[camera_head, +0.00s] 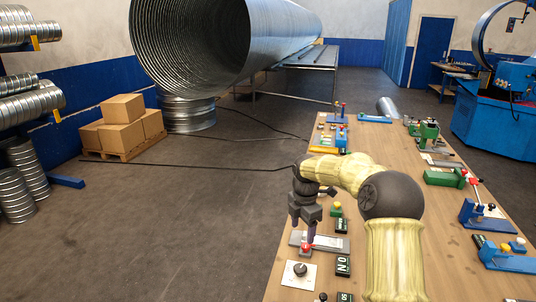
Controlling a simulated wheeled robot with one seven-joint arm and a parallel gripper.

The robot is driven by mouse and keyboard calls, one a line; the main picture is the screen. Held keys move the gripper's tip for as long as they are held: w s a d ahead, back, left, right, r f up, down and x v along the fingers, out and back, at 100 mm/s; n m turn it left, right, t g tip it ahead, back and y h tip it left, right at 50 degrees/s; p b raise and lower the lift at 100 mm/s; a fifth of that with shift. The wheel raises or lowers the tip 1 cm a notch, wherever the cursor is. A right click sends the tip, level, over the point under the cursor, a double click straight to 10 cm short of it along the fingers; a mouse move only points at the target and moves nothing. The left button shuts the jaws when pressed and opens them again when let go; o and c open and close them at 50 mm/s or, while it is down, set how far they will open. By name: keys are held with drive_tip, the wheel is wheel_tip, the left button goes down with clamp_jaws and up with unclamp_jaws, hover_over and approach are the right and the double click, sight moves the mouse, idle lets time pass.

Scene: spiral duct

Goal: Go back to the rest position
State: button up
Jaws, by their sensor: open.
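My gripper (307,232) hangs at the end of my yellow and dark grey arm, over the left side of the wooden table (400,205). Its fingers point down and are apart. A red knob or button (306,249) on a pale metal plate (335,243) is right below the fingertips. I cannot tell whether the fingers touch it. My arm hides the middle of the table.
A black knob on a white plate (299,272) and a yellow-topped green button (336,209) stand near the gripper. Blue and green fixtures, such as a green clamp (445,178), line the table's right side. Boxes (122,122) and a large spiral duct (235,40) stand beyond.

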drive_tip(key=s+m+t, duration=0.2)
drive_tip(key=s+m, duration=2.1)
drive_tip(key=s, duration=0.6)
drive_tip(key=shift+d+f+t, duration=0.25)
drive_tip(key=shift+f+t, duration=0.05)
drive_tip(key=shift+f, duration=0.05)
